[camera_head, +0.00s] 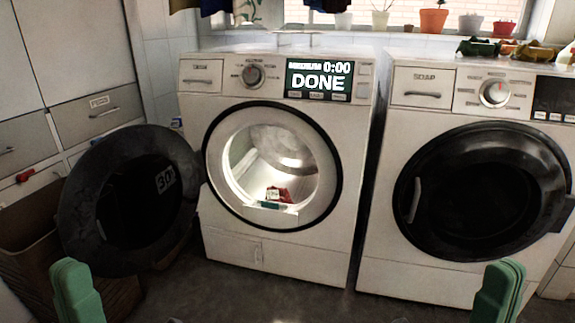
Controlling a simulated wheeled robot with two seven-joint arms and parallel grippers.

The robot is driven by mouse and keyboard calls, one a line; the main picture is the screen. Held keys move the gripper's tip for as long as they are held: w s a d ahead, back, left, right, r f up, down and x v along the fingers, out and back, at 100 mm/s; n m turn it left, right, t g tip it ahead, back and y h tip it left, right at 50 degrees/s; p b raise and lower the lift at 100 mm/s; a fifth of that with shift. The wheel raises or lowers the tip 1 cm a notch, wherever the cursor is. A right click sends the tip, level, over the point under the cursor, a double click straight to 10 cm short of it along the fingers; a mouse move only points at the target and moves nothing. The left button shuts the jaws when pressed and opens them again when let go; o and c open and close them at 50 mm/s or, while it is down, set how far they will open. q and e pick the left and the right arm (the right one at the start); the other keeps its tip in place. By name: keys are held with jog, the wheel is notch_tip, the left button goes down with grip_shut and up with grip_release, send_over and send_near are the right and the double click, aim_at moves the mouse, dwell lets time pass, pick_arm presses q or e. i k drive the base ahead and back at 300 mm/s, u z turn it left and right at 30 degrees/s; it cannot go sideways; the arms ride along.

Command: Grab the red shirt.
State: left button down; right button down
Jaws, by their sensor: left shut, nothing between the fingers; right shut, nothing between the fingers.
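A small red and white piece of cloth, which may be the red shirt (284,195), lies low in the drum of the left washing machine (230,235). Its folds are too small to make out. The machine's round door (85,215) is swung wide open to the left. My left gripper (78,290) shows green at the bottom left, shut and empty, in front of the open door. My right gripper (498,290) shows green at the bottom right, shut and empty, in front of the right machine. Both are well apart from the cloth.
The right washing machine (400,275) has its dark door (485,195) closed. A brown basket (25,250) stands at the lower left, partly behind the open door. Drawers (100,115) line the left wall. Clear floor (290,295) lies before the machines.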

aim_at(282, 195)
jog(key=z, duration=0.35)
jog(key=i, duration=1.4)
jog(key=u, duration=0.95)
jog(key=i, duration=0.65)
jog(key=u, duration=0.55)
